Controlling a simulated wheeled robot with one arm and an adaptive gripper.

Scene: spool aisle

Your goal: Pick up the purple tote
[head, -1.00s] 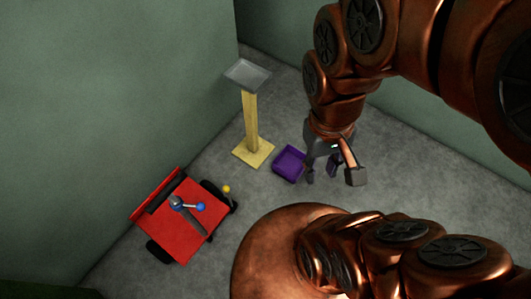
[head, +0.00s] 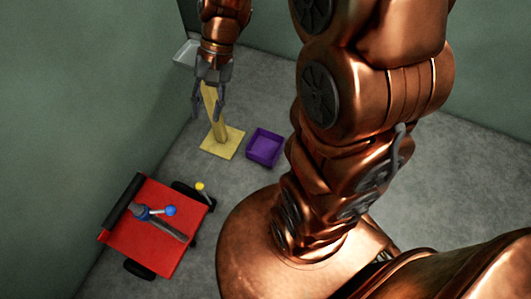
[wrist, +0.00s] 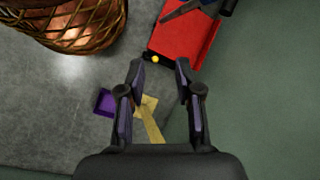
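The purple tote (head: 265,148) is a small open box on the grey floor, just right of the yellow stand's base in the head view. It looks empty. In the wrist view the tote (wrist: 104,102) shows partly, cut off by my left finger. My gripper (head: 208,108) is in the air in front of the yellow stand, up and left of the tote in the head view. In the wrist view its two fingers (wrist: 160,80) are spread apart with nothing between them.
A yellow stand (head: 233,148) with a grey tray top (head: 186,52) stands next to the tote. A red cart (head: 143,243) carrying a blue-knobbed tool (head: 168,211) is at the lower left. Green walls (head: 80,90) close in the left and back. Grey floor (head: 262,90) is free behind the tote.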

